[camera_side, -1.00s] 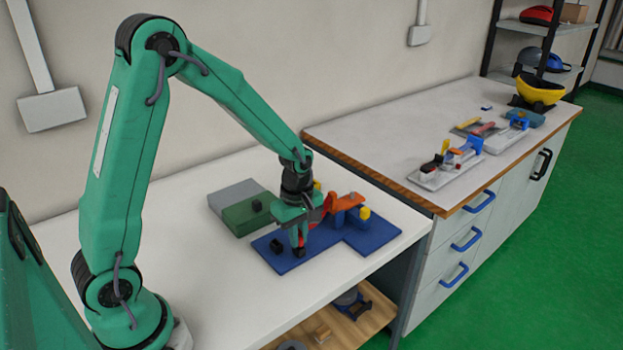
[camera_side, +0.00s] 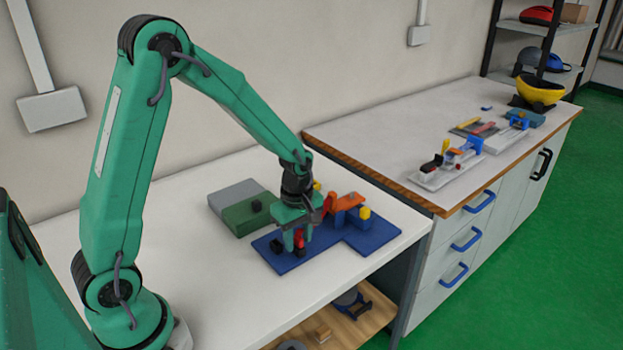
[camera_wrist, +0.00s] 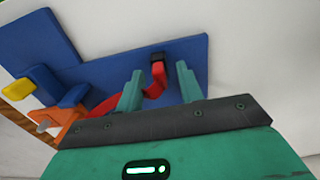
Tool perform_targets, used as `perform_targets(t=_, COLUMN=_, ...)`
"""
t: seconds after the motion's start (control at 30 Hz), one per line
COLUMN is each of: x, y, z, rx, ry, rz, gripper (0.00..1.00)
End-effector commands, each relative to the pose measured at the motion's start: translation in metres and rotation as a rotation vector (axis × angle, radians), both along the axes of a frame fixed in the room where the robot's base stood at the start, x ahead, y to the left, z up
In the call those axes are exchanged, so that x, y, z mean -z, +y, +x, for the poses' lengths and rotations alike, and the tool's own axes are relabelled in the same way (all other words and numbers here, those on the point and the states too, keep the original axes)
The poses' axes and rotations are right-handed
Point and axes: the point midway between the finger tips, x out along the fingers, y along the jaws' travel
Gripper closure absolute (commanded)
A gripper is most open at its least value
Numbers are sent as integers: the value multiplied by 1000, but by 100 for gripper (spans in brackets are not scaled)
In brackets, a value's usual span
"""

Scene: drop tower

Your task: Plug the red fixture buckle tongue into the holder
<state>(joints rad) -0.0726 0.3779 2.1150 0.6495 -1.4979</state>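My gripper (camera_side: 296,242) is low over the blue mat (camera_side: 278,262), pointing down. In the wrist view its two fingers (camera_wrist: 159,88) stand apart on either side of the red buckle tongue (camera_wrist: 153,91). Gaps show between the fingers and the red part, so it looks ungripped. The tongue's red strap curves left toward an orange block (camera_wrist: 72,117). A small black piece (camera_wrist: 157,62) is at the tongue's far end; I cannot tell whether they touch. I cannot tell which part is the holder.
The orange block (camera_side: 347,203) and a yellow knob (camera_side: 364,212) stand on the mat right of my gripper. A black block (camera_side: 276,246) stands to its left. A green block (camera_side: 243,218) and a grey block (camera_side: 235,195) lie behind. The front left of the white table is clear.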

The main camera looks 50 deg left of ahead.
Motion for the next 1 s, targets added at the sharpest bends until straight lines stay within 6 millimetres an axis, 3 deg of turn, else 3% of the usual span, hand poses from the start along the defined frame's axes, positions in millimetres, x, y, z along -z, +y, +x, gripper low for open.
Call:
perform_targets(t=0.47, x=-11, y=0, z=1, rx=0, ry=-3, rz=0, gripper=63)
perform_targets(t=1.0, x=-72, y=0, z=1, rx=0, ry=-3, rz=0, gripper=63)
